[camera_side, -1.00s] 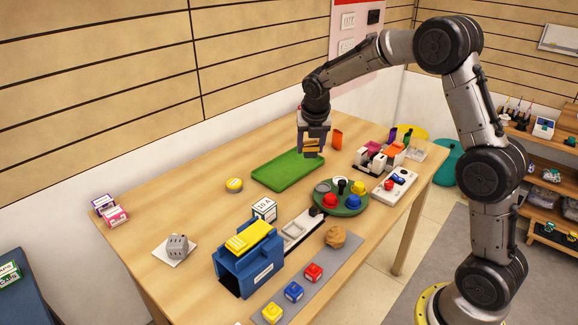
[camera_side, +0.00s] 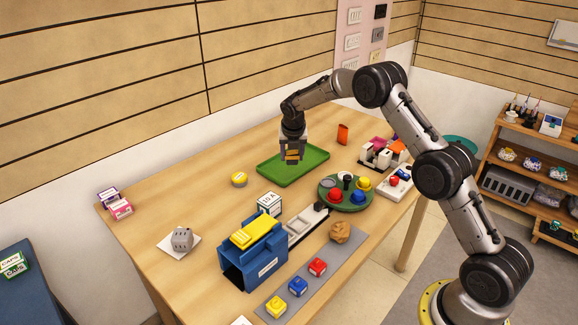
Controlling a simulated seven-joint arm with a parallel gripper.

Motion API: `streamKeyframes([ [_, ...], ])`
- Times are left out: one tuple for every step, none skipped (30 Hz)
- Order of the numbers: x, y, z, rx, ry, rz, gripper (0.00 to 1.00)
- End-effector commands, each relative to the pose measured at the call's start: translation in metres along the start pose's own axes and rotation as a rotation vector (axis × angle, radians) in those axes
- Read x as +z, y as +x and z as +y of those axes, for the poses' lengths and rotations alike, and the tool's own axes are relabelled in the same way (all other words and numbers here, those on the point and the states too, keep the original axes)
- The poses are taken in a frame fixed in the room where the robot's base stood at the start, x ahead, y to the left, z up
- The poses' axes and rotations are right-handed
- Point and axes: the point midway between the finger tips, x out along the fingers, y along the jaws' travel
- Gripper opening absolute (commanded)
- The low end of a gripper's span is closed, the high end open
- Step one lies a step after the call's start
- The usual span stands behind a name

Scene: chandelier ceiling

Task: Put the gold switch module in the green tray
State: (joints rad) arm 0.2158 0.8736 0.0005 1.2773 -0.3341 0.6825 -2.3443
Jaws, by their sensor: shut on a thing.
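The green tray (camera_side: 312,160) lies flat near the back middle of the table. The fingers hide part of the module.
A green round turntable (camera_side: 356,204) with coloured caps stands in front of the tray. A blue box (camera_side: 252,262) with a yellow top is nearer. An orange piece (camera_side: 342,134) stands behind right.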

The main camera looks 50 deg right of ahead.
Motion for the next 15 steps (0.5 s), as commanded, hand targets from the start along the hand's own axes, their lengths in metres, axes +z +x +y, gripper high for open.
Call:
streamKeyframes([
  [0.001,0.008,0.002,-0.001,0.0,0.001,0.03],
  [0.003,0.011,0.003,0.0,0.001,0.0,0.03],
  [0.003,0.015,0.004,0.0,0.001,0.001,0.03],
  [0.004,0.016,0.005,0.0,0.001,0.0,0.03],
  [0.005,0.018,0.006,0.0,0.001,-0.001,0.03],
  [0.005,0.019,0.006,0.0,0.001,0.0,0.03],
  [0.005,0.02,0.007,0.0,0.001,0.0,0.03],
  [0.005,0.021,0.007,0.0,0.001,0.0,0.03],
  [0.006,0.023,0.007,0.0,0.001,0.0,0.03],
  [0.006,0.025,0.008,0.0,0.0,0.0,0.03],
  [0.006,0.028,0.009,0.0,0.0,0.0,0.03],
  [0.005,0.032,0.009,-0.002,0.0,0.002,0.03],
  [0.003,0.036,0.009,-0.002,-0.001,0.003,0.03],
  [0.001,0.041,0.009,-0.002,-0.001,0.003,0.03],
  [-0.001,0.046,0.009,-0.002,-0.002,0.003,0.03],
])
